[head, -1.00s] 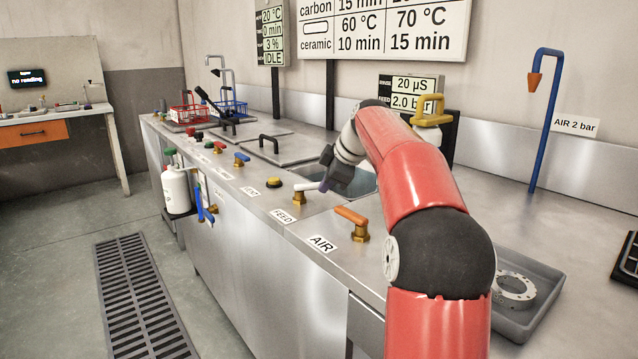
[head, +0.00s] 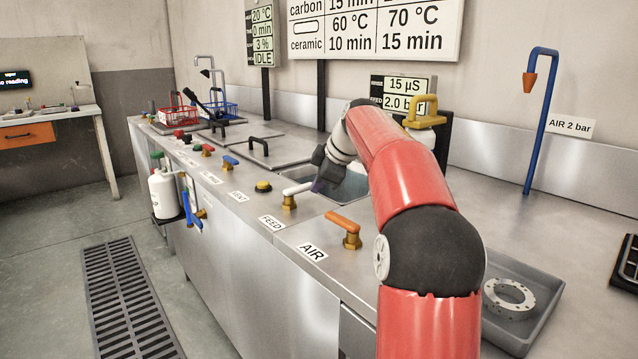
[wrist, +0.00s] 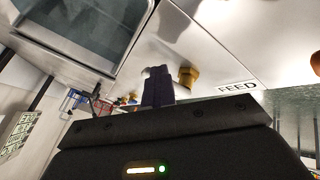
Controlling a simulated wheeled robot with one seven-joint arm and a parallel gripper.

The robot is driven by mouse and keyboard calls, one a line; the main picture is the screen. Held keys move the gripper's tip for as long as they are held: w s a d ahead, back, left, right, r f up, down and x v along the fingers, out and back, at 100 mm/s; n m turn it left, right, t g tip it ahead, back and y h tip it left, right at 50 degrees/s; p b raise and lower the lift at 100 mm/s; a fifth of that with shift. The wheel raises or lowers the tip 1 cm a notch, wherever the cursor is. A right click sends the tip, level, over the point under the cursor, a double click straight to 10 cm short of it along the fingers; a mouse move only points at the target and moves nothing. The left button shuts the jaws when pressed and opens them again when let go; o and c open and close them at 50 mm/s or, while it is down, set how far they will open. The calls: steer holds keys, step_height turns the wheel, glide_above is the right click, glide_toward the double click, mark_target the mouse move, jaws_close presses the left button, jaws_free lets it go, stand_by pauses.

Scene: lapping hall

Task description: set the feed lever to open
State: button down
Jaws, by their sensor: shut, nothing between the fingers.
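The feed lever (head: 297,188) has a white handle on a brass base, on the steel bench beside the FEED label (head: 272,222). Its handle points right, toward the sink. My gripper (head: 317,184) is shut and empty, at the free end of the white handle; the arm partly blocks this view. In the wrist view the shut purple fingers (wrist: 157,88) are in front of the handle and hide part of it. A bit of white shows just past their tips, and the brass base (wrist: 189,76) is to their right. I cannot tell whether fingers and handle touch.
An orange lever (head: 345,228) stands nearer, by the AIR label. A yellow button (head: 263,186) and a blue lever (head: 230,162) are farther along. The sink (head: 350,188) lies behind the gripper. A grey tray (head: 530,325) holds a metal ring. The display (head: 404,92) reads 15 µS, 2.0 bar.

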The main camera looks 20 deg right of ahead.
steer(key=shift+w+r, duration=0.1)
steer(key=shift+r, duration=0.1)
steer(key=shift+d+r, duration=0.15)
steer(key=shift+r, duration=0.1)
steer(key=s+v, duration=0.1)
steer(key=v, duration=0.6)
steer(key=s+a+f+m+g+h, duration=0.1)
steer(key=s+a+f+m, duration=0.2)
steer(key=s+a, duration=0.35)
steer(key=s+a+f+m, duration=0.2)
steer(key=s+a+m, duration=0.1)
steer(key=s+a, duration=0.35)
steer(key=s+a+f+m, duration=0.2)
steer(key=s+f+m, duration=0.1)
steer(key=s+f, duration=0.5)
steer(key=s+a+f+m+h, duration=0.1)
steer(key=s+a+f+m, duration=0.2)
steer(key=s+f, duration=0.5)
steer(key=shift+s, duration=1.15)
